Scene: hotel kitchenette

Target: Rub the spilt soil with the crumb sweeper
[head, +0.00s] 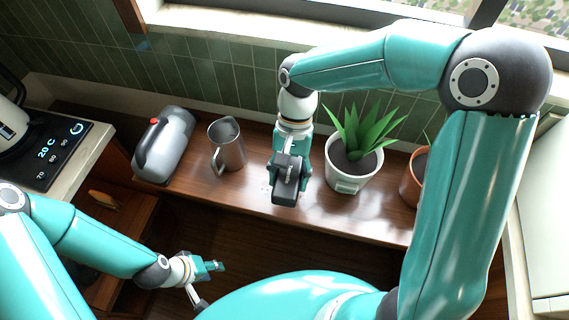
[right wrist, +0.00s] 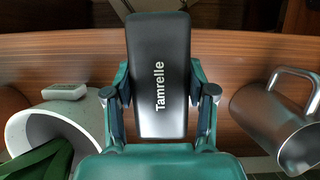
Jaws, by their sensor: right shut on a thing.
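The crumb sweeper (right wrist: 158,75) is a dark block with "Tamrelle" in white on it. My right gripper (head: 288,170) is shut on it, a finger on each side, and holds it over the wooden shelf (head: 245,192), between the metal jug and the potted plant. The sweeper (head: 287,190) also shows in the head view, near the shelf's front edge; I cannot tell if it touches the wood. No spilt soil can be made out; the sweeper and gripper hide part of the shelf. My left gripper (head: 211,282) is open and empty, low in front of the shelf.
A metal jug (head: 228,148) and a grey container with a red detail (head: 164,145) stand left of the sweeper. A white pot (head: 352,178) with a green plant stands close on its right. A terracotta pot (head: 411,185) is partly behind my right arm. A tiled wall closes the back.

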